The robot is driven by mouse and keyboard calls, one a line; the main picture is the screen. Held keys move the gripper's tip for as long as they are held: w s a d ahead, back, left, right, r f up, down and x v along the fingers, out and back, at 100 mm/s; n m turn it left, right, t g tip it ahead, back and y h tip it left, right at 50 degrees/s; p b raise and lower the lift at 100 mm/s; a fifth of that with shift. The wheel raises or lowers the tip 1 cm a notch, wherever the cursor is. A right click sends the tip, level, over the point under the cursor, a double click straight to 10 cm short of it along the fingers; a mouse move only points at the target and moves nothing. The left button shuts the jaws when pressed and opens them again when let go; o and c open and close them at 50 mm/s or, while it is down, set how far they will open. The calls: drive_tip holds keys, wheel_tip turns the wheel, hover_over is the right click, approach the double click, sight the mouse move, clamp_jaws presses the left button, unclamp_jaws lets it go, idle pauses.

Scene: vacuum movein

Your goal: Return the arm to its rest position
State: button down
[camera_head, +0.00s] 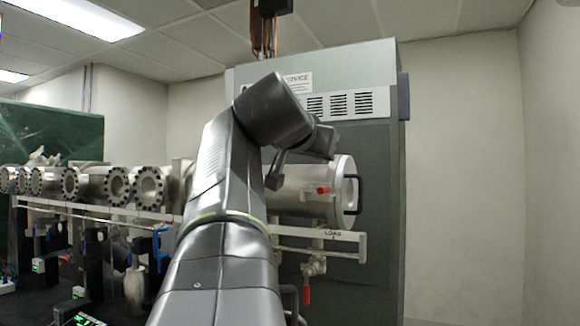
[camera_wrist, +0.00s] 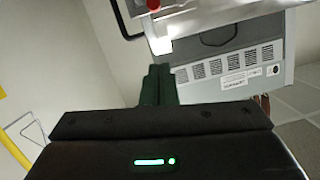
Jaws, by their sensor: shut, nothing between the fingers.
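My arm rises from the bottom of the head view and bends over at the top, in front of a grey cabinet (camera_head: 380,220). My gripper (camera_head: 275,178) points down and toward the left of the steel load chamber (camera_head: 300,188) in the picture; most of it is hidden behind my wrist. In the wrist view my gripper (camera_wrist: 159,72) shows its two dark fingers together, shut, with nothing between them. The chamber's round door end with a black handle (camera_head: 359,193) is at the right. I cannot tell how far my gripper is from the chamber.
A red knob (camera_head: 322,190) sits on the chamber, and a valve with a red handle (camera_head: 306,292) hangs below. Several flanged steel tubes (camera_head: 118,187) line the left on a rail. The cabinet's vents (camera_wrist: 225,65) show tilted in the wrist view. Open floor space at right cannot be seen.

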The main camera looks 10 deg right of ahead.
drive_tip(key=shift+v, duration=1.25)
drive_tip(key=shift+w, duration=0.1)
drive_tip(key=shift+w+d+f+b, duration=0.25)
drive_tip(key=shift+w+d+f, duration=0.7)
drive_tip(key=shift+w, duration=0.4)
drive_tip(key=shift+w+d+f+b, duration=0.3)
drive_tip(key=shift+w+d+f, duration=0.45)
drive_tip(key=shift+w+f, duration=0.5)
drive_tip(key=shift+w+d+f+b, duration=0.25)
drive_tip(key=shift+w+d+f, duration=0.65)
drive_tip(key=shift+w, duration=0.6)
